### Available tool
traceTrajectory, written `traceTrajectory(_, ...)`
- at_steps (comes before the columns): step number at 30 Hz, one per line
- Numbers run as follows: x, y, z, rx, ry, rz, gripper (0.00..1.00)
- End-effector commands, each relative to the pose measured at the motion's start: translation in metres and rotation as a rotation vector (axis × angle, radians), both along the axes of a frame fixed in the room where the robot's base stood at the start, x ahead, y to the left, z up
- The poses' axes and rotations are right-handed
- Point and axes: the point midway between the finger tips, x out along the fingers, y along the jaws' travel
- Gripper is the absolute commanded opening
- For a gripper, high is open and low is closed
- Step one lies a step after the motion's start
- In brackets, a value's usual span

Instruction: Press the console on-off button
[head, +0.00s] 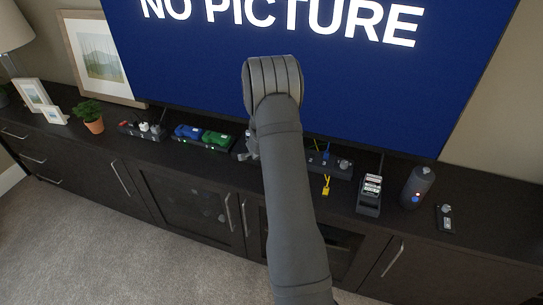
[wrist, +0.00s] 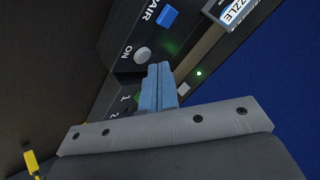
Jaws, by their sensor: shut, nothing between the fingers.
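In the wrist view the dark console (wrist: 120,62) fills the upper left, seen at a slant. Its round pale button (wrist: 142,54) is marked ON, and a blue button (wrist: 167,16) beside it is marked PAIR. My gripper (wrist: 160,68) has its two blue-grey fingers shut together with nothing between them. The fingertips appear just beside the ON button, to its lower right in the picture; I cannot tell whether they touch the console. A green glow shows on the console by the fingers. In the head view my arm hides the gripper's fingertips and the ON button.
A label ending in ZZLE (wrist: 232,10) and a small green light (wrist: 198,73) lie near the console. Blue and green controllers (head: 202,135), a dark cradle (head: 369,195) and a cylindrical speaker (head: 417,187) stand along the cabinet, below the TV (head: 380,90).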

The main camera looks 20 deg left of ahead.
Motion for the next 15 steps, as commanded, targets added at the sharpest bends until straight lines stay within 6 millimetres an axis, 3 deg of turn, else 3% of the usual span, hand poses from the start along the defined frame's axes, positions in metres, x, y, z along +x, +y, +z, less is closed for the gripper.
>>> traceTrajectory(15, 0.0, 0.0001, -0.0067, 0.0, 0.0, 0.0, 0.0)
